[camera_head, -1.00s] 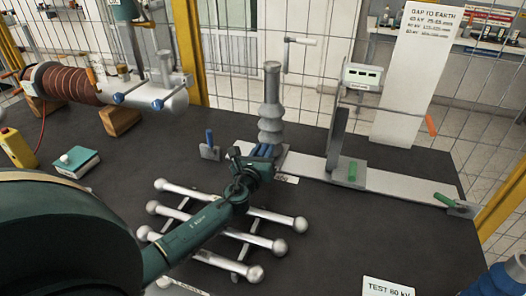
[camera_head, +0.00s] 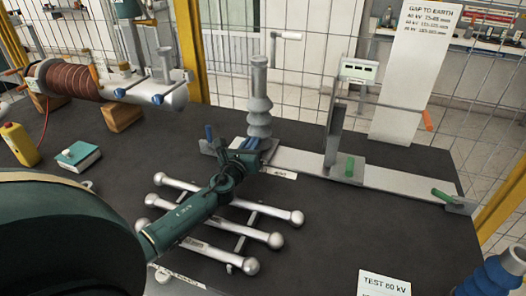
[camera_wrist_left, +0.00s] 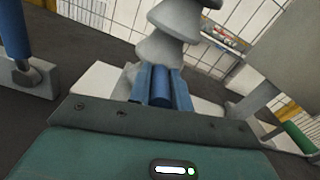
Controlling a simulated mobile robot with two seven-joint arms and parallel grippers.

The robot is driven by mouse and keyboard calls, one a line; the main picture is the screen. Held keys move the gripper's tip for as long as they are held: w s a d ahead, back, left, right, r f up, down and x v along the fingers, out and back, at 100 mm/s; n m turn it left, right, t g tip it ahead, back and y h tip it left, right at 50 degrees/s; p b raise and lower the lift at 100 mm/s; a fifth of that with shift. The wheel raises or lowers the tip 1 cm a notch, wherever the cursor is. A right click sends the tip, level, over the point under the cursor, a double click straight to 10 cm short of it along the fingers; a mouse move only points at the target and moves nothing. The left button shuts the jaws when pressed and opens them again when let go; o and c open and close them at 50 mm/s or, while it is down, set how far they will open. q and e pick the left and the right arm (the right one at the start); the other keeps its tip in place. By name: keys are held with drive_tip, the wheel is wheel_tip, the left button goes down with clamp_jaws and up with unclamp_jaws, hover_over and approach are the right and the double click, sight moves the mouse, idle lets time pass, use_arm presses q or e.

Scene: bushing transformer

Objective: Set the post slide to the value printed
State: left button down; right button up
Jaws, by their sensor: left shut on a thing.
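The grey ribbed post (camera_head: 259,100) stands upright at the left end of the pale slide rail (camera_head: 395,180). My left gripper (camera_head: 246,145) is at its foot, shut on a blue grip (camera_wrist_left: 160,88), as the left wrist view shows. A flat upright plate (camera_head: 334,135) stands on the rail to the right, by a green handle (camera_head: 349,166). A card (camera_head: 384,284) at the front reads "TEST 60 kV". A white board (camera_head: 405,85) headed "GAP TO EARTH" lists kV and mm values, too small to read surely. My right gripper is not in view.
Metal rods with ball ends (camera_head: 225,203) lie under my left arm. A blue-handled clamp (camera_head: 210,138) is just left of the post foot. A green handle (camera_head: 444,196) marks the rail's right end. A copper-wound transformer (camera_head: 65,80) stands at back left. Wire mesh encloses the table.

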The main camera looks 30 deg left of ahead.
use_arm(q)
drive_tip(key=shift+s+a+f, duration=0.1)
drive_tip(key=shift+s+a, duration=0.15)
drive_tip(key=shift+a, duration=0.95)
drive_tip(key=shift+s+a, duration=0.1)
drive_tip(key=shift+a, duration=0.15)
drive_tip(key=c, duration=1.3)
unclamp_jaws()
drive_tip(key=shift+d, duration=0.1)
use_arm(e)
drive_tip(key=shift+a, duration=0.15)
use_arm(q)
drive_tip(key=shift+s, duration=0.25)
drive_tip(key=v, duration=1.1)
drive_tip(key=shift+s+b, duration=0.25)
drive_tip(key=shift+b, duration=0.15)
drive_tip(key=shift+s+d, duration=0.2)
drive_tip(key=shift+s, duration=0.35)
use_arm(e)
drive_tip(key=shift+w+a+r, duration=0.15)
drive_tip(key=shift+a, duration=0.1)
